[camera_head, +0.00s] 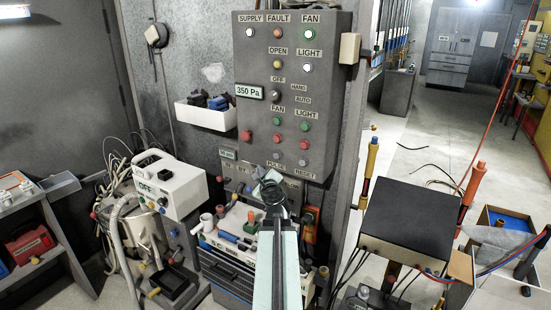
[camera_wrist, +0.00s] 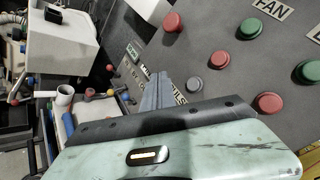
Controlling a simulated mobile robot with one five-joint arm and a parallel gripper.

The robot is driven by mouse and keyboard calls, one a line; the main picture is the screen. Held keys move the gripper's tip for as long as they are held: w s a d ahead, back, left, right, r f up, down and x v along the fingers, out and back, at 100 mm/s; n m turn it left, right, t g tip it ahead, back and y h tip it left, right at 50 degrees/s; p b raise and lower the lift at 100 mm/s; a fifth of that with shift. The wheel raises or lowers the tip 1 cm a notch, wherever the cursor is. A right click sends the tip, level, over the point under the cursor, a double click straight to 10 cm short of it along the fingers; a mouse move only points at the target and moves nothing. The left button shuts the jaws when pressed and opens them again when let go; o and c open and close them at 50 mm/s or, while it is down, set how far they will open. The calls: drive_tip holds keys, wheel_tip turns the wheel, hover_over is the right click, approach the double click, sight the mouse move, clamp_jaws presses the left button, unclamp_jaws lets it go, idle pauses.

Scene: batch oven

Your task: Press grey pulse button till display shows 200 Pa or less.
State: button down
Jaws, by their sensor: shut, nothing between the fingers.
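The grey pulse button (camera_head: 277,155) is low on the grey control panel (camera_head: 340,60), above the PULSE label. It also shows in the wrist view as a round grey button (camera_wrist: 194,87). The display (camera_head: 249,92) reads 350 Pa. My gripper (camera_head: 271,187) is shut and empty, just below the panel's lower edge in the head view. In the wrist view its fingertips (camera_wrist: 163,84) appear left of the pulse button, apart from it in the picture. Contact and exact depth cannot be told.
A grey reset button (camera_head: 303,161) sits close right of the pulse button, with red and green buttons above. A white bin (camera_head: 206,117) hangs left of the panel. A trolley with tools (camera_head: 235,245) stands below. A black-topped box (camera_head: 408,222) is at right.

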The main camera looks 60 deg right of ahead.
sight(277, 155)
drive_tip(key=shift+d, duration=0.1)
drive_tip(key=d, duration=0.8)
drive_tip(key=shift+d, duration=0.3)
idle(1.7)
drive_tip(key=shift+d, duration=0.4)
drive_tip(key=shift+d, duration=0.45)
idle(0.5)
drive_tip(key=shift+a, duration=0.85)
drive_tip(key=shift+a, duration=0.1)
